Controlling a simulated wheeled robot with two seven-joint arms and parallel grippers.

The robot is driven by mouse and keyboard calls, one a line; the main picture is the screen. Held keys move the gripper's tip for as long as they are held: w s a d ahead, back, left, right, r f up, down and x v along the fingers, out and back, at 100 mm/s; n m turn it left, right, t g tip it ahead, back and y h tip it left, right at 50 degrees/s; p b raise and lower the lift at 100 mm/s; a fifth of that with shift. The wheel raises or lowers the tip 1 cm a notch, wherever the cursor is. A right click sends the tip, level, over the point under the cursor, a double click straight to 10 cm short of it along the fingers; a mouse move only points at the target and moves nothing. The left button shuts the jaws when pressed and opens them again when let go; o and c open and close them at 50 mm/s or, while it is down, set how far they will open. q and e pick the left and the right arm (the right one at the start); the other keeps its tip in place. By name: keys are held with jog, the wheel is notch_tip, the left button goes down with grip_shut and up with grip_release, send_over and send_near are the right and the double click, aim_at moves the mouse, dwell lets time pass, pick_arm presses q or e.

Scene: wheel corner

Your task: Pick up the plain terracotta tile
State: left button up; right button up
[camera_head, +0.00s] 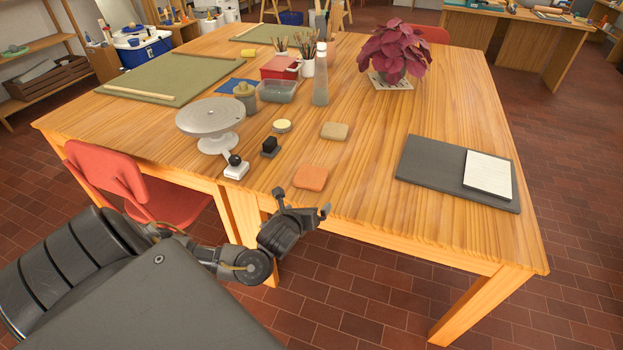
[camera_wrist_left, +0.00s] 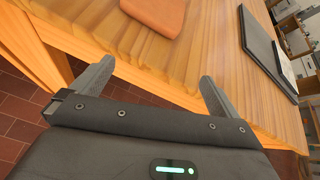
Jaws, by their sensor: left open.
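The plain terracotta tile (camera_head: 310,177) is an orange-brown rounded square lying flat near the table's front edge in the head view. It also shows at the top of the left wrist view (camera_wrist_left: 150,12), cut off by the frame edge. My left gripper (camera_head: 302,212) is open and empty, just in front of the table edge and short of the tile. Its two fingers, spread apart, show in the left wrist view (camera_wrist_left: 152,84). The tile lies beyond the fingertips, not between them. My right gripper is in neither view.
A beige tile (camera_head: 334,131) lies behind the terracotta one. A dark board (camera_head: 432,167) with paper lies right. The table between is clear.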

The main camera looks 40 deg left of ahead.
aim_at(309, 178)
pick_arm(q)
jog(key=w+a+m, duration=0.1)
jog(key=w+a+r+m+b, duration=0.1)
jog(key=w+a, duration=0.1)
jog(key=w+a+m+t+y, duration=0.1)
jog(key=w+a, duration=0.1)
jog(key=shift+a+r+b, duration=0.15)
jog(key=shift+r+b, duration=0.05)
jog(key=shift+b, duration=0.2)
jog(key=shift+r+x, duration=0.1)
jog(key=shift+x, duration=1.4)
jog(key=shift+r+x, duration=0.15)
jog(key=shift+x, duration=1.4)
jog(key=shift+a, duration=0.15)
jog(key=shift+r, duration=0.1)
jog(key=c, duration=0.9)
